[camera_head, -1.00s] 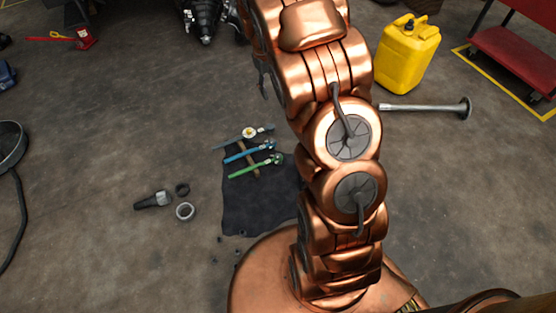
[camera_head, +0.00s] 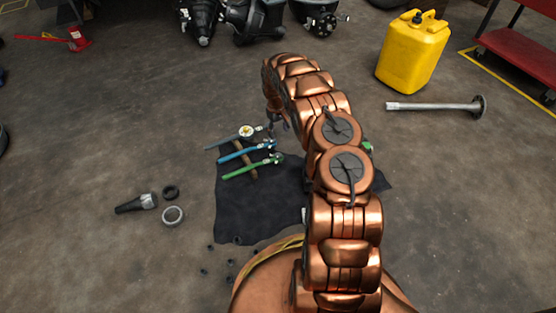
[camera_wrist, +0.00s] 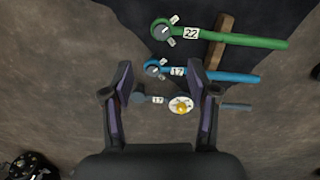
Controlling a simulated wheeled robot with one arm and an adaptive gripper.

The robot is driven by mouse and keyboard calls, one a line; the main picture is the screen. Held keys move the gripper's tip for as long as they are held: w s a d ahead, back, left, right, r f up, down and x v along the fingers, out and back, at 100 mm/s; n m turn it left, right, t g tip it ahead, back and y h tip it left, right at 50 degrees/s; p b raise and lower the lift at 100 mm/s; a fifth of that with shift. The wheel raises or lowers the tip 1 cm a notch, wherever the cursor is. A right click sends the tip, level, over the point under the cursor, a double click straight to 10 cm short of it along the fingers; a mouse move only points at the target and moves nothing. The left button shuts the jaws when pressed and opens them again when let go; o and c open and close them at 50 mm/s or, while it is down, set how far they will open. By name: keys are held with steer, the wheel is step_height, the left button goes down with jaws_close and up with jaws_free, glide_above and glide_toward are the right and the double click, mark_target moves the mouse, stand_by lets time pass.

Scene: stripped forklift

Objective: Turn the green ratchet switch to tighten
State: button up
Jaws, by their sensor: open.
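The green ratchet (camera_head: 253,168) lies on a dark cloth (camera_head: 240,212) on the floor, nearest my base of the three ratchets. In the wrist view it is at the top (camera_wrist: 240,39), with a "22" tag by its round head. A small switch (camera_wrist: 163,31) sits on that head, with tags at either side. The blue ratchet (camera_wrist: 220,76), tagged "17", lies between it and my gripper. My gripper (camera_wrist: 162,78) is open and empty. Its fingers straddle the view of the grey ratchet (camera_wrist: 146,99). In the head view, the gripper (camera_head: 279,125) is partly hidden by my arm.
A wooden strip (camera_wrist: 220,42) lies under the handles. A dark socket tool (camera_head: 136,204) and rings (camera_head: 172,215) lie left of the cloth. A yellow can (camera_head: 411,52) and a metal shaft (camera_head: 432,106) are at the right.

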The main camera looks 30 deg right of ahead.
steer(key=b, duration=0.2)
glide_above(278, 155)
step_height(278, 155, down, 8)
steer(key=shift+f, duration=0.1)
step_height(278, 155, down, 8)
steer(key=b, duration=0.3)
steer(key=shift+d+r, duration=0.1)
steer(key=shift+r, duration=0.15)
steer(key=shift+c, duration=0.4)
jaws_close()
